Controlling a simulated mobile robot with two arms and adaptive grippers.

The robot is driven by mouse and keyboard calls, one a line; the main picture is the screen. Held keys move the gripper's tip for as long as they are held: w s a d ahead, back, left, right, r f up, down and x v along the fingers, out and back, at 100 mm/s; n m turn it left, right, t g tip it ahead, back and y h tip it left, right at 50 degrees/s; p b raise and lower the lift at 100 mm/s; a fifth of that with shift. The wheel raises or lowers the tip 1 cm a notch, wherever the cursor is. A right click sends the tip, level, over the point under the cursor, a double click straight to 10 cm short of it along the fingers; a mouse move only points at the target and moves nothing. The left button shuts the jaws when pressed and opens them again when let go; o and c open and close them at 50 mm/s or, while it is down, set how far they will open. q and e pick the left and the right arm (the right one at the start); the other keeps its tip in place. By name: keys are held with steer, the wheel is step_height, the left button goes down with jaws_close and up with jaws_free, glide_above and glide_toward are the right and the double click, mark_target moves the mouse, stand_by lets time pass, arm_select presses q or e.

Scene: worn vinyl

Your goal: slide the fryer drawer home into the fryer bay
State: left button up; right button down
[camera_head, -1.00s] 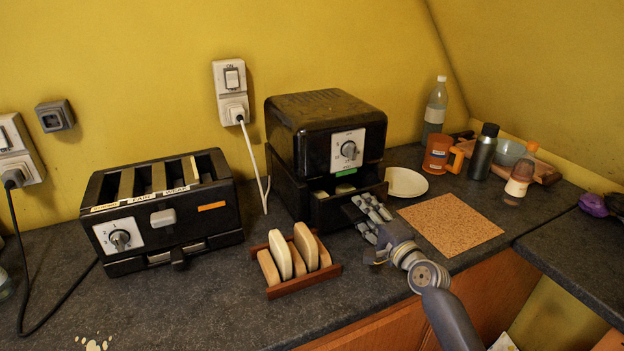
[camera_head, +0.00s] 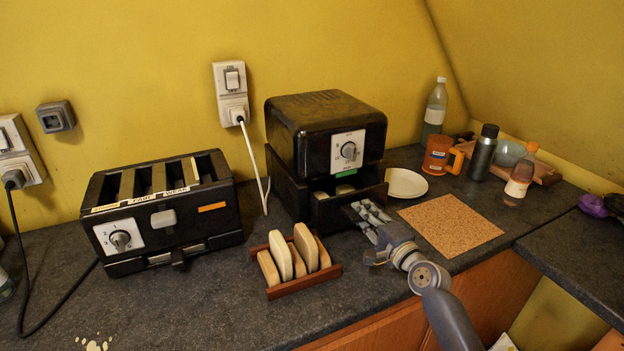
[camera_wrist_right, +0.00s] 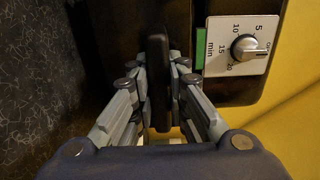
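The black fryer (camera_head: 300,125) stands on the counter, with a white dial panel on its front. Its fryer drawer (camera_head: 335,211) sticks partly out of the bay below the dial, and pale pieces show inside. My right gripper (camera_head: 368,212) is at the drawer's front. In the right wrist view, the dark upright bar of the drawer handle (camera_wrist_right: 158,75) lies between the fingers of my right gripper (camera_wrist_right: 158,80), which are closed against both sides of it. My left gripper is not in view.
A wooden rack (camera_head: 305,284) with bread slices stands in front of the fryer, left of my right gripper. A toaster (camera_head: 160,212) is at left. A cork mat (camera_head: 450,224), a white plate (camera_head: 405,183) and an orange mug (camera_head: 437,154) are at right.

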steer(key=shift+r, duration=0.2)
steer(key=shift+b+x, duration=1.2)
steer(key=shift+x, duration=1.3)
steer(key=shift+f, duration=0.15)
steer(key=c, duration=1.5)
jaws_free()
steer(key=shift+s+f, duration=0.1)
steer(key=shift+f, duration=0.1)
steer(key=shift+r, duration=0.15)
